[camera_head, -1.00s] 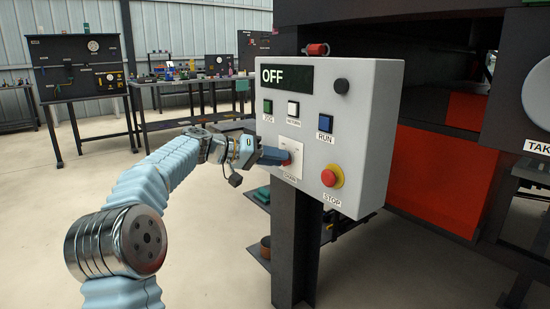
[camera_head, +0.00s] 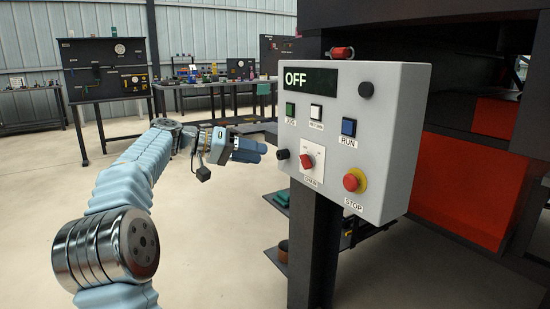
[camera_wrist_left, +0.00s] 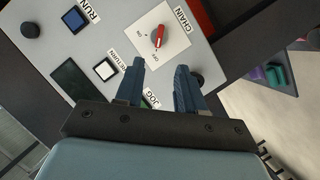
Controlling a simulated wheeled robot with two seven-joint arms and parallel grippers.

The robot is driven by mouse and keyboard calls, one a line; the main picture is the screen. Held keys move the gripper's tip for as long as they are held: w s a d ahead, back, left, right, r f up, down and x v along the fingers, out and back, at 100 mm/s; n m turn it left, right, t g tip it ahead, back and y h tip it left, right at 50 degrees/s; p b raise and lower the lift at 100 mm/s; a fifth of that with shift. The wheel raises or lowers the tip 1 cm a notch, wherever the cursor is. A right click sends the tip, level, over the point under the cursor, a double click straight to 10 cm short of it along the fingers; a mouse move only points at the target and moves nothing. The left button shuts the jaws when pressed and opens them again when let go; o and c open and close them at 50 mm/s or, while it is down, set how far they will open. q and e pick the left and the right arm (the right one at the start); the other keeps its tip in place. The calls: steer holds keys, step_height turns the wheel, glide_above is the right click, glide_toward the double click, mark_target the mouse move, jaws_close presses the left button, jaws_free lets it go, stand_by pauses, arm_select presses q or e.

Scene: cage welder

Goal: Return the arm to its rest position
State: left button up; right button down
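My left gripper (camera_head: 250,150) is in front of the grey control panel (camera_head: 385,110), left of it and apart from it. In the left wrist view its two fingers (camera_wrist_left: 160,70) stand apart with nothing between them, so it is open and empty. The red CHAIN selector knob (camera_head: 307,161) sits on a white plate and shows uncovered; it is also in the left wrist view (camera_wrist_left: 159,36), beyond the fingertips. The panel display (camera_head: 310,78) reads OFF. My left arm reaches in from the lower left, bent. My right gripper is not in view.
The panel carries green JOG (camera_head: 290,110), white RETURN (camera_head: 316,113) and blue RUN (camera_head: 349,127) buttons, a black knob (camera_head: 283,154) and a red STOP button (camera_head: 354,180). A dark post (camera_head: 314,245) stands below it. Open floor lies left; workbenches stand behind.

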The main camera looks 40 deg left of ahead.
arm_select(q)
steer(key=shift+v, duration=1)
